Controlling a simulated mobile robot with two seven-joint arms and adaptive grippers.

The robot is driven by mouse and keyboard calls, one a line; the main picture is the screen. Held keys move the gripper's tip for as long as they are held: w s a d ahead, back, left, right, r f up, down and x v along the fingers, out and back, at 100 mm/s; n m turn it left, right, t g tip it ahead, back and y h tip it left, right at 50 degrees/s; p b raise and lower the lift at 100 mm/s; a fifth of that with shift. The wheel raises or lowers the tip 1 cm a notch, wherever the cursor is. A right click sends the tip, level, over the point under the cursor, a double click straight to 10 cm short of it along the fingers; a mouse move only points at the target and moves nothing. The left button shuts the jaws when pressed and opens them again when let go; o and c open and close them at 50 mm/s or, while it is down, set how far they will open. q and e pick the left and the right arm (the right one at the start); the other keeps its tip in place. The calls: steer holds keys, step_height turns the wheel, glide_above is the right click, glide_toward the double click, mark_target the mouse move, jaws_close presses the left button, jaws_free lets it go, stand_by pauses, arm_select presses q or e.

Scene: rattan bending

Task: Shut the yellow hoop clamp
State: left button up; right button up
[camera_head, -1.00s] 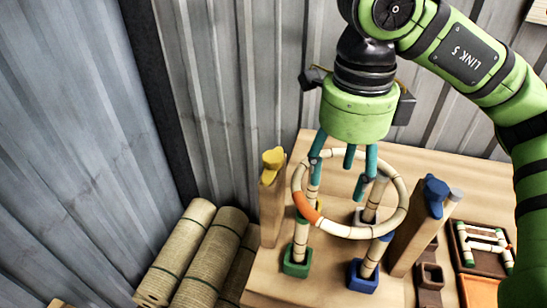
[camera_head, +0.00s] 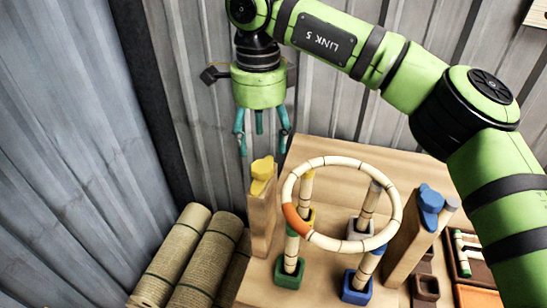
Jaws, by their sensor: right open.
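The yellow hoop clamp (camera_head: 262,172) sits on top of the left wooden post (camera_head: 262,222). I cannot tell whether it grips the hoop's left edge. The cream hoop (camera_head: 335,160), with an orange section at its left, lies level above several upright rods standing in coloured sockets. A blue clamp (camera_head: 430,204) tops the right wooden post (camera_head: 408,250). My right gripper (camera_head: 262,140) is open and empty, fingers pointing down, above the yellow clamp in the picture and apart from the hoop. My left gripper is out of view.
The rods stand in a green socket (camera_head: 288,272), a blue socket (camera_head: 357,288) and others on the wooden bench (camera_head: 325,285). Rolled mats (camera_head: 180,255) lie at the lower left. A corrugated wall (camera_head: 80,150) is close behind. A dark tray (camera_head: 488,270) is at the right.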

mark_target(262, 166)
step_height(262, 166, down, 5)
steer(key=shift+r+p, duration=0.1)
steer(key=shift+p, duration=0.8)
steer(key=shift+f, duration=0.6)
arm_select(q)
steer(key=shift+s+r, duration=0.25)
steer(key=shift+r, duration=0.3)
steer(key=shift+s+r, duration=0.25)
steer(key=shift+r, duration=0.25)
arm_select(e)
steer(key=shift+f, duration=0.1)
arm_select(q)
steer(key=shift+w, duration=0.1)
arm_select(e)
steer(key=shift+c, duration=0.4)
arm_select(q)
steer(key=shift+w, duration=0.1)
arm_select(e)
steer(key=c, duration=1)
